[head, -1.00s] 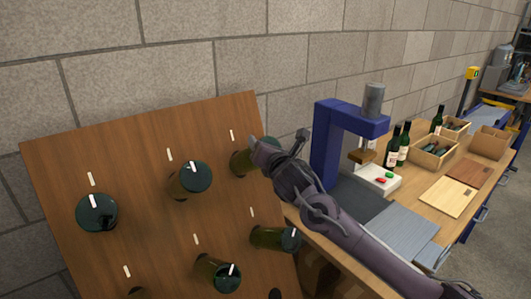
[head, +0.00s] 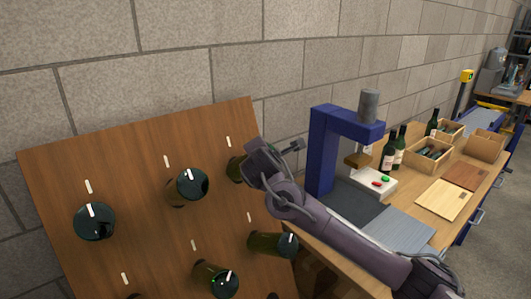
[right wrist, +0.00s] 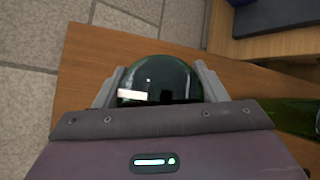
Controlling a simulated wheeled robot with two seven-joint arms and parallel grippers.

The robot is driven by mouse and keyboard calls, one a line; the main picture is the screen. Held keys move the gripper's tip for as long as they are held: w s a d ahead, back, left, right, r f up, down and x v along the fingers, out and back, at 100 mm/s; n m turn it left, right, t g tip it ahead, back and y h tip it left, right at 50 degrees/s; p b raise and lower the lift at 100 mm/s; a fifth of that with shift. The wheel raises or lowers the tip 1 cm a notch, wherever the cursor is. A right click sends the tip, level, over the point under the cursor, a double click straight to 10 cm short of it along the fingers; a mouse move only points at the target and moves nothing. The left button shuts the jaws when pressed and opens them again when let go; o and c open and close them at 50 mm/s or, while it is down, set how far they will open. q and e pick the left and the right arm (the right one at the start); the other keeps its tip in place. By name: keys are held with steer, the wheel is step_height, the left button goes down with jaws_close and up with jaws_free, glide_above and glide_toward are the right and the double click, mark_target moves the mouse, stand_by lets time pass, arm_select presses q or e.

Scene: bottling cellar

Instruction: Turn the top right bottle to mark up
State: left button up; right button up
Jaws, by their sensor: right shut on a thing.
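The top right bottle (head: 236,169) sticks out neck-first from a sloping wooden board, and its dark green base faces out. In the head view my right gripper (head: 254,160) covers most of it. The right wrist view shows the round base (right wrist: 165,78) between the two grey fingers (right wrist: 160,88), which are shut on its sides. A white mark (right wrist: 132,95) lies on the left part of the base. A white line (head: 229,141) is on the board above this bottle. My left gripper is not in view.
Several other bottles sit in the board (head: 130,165), such as the top middle one (head: 193,184) and top left one (head: 95,222). A bench with a blue press (head: 322,150), standing bottles (head: 389,152) and wooden boxes (head: 428,155) is at right. A stone wall is behind.

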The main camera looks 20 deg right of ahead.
stand_by(0.3)
steer(key=o, duration=1)
steer(key=shift+d, duration=0.1)
steer(key=b+v, duration=0.2)
steer(key=v, duration=0.5)
steer(key=shift+s+r, duration=0.15)
steer(key=shift+s, duration=0.2)
